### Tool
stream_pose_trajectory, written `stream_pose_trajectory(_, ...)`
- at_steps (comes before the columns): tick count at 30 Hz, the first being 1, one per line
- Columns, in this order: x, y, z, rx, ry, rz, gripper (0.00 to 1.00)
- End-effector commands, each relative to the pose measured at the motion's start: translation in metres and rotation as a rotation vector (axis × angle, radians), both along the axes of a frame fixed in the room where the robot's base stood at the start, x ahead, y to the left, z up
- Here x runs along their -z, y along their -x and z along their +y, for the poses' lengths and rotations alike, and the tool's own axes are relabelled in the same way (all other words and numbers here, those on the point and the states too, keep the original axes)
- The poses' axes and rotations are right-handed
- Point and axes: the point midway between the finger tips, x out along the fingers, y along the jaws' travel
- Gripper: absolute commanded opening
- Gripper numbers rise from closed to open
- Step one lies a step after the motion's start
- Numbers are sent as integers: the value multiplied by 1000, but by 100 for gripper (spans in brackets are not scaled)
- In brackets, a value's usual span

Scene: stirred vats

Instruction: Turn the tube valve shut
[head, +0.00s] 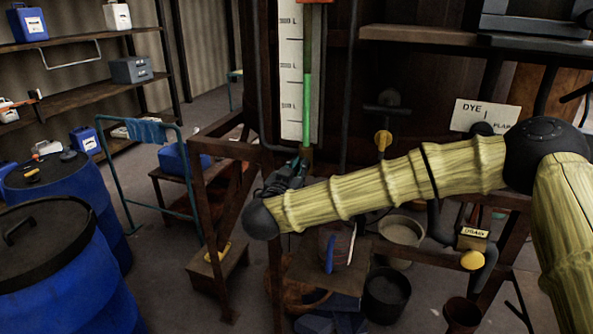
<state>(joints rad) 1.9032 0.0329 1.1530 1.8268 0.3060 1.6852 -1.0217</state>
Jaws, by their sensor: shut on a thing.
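The sight tube (307,110), filled with green, stands upright beside a white level scale (290,75) at the upper middle of the head view. The tube valve (307,154) is at the tube's lower end, small and dark, mostly hidden by my gripper. My gripper (297,166) reaches up to it from the end of my arm and is shut on the valve's handle. The handle's angle is too covered to read.
A yellow-knobbed valve (383,140) is on a pipe behind my arm. A drain valve (472,260) with a yellow knob is at lower right. A DYE sign (485,116) stands behind. Blue drums (70,270) fill the left. Buckets (387,292) stand below.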

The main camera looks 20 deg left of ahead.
Motion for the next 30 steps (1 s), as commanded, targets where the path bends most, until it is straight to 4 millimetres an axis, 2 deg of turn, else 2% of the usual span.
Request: stream_pose_trajectory(30,10,1,-9,0,-916,-31,0)
